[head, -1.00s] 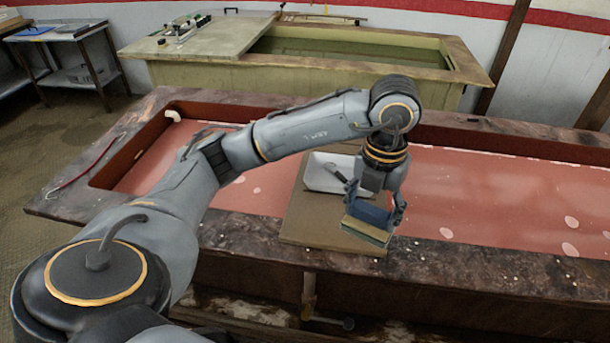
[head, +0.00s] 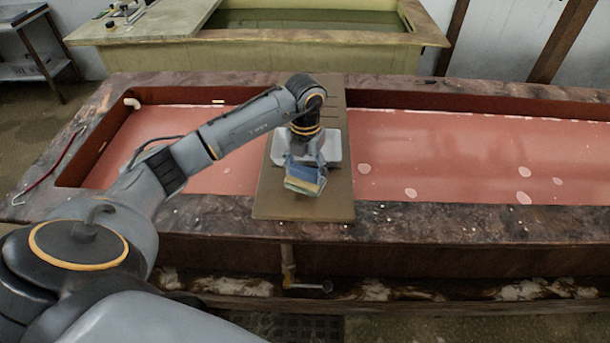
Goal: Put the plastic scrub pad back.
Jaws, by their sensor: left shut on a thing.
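The scrub pad (head: 304,185), a block with a blue upper part and a pale yellowish-green lower part, is held in my left gripper (head: 305,172). The gripper points down with its fingers shut around the pad. The pad is over the near part of a brown board (head: 335,205), just in front of a white tray (head: 334,148) on that board. I cannot tell whether the pad touches the board. The arm and gripper hide the middle of the tray. My right gripper is not in view.
The board lies across a long basin with a dark stone-like rim (head: 450,222) and a reddish floor (head: 450,160). A pipe with a tap (head: 290,270) hangs below the front edge. A greenish tub (head: 330,50) stands behind. The board's near right corner is bare.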

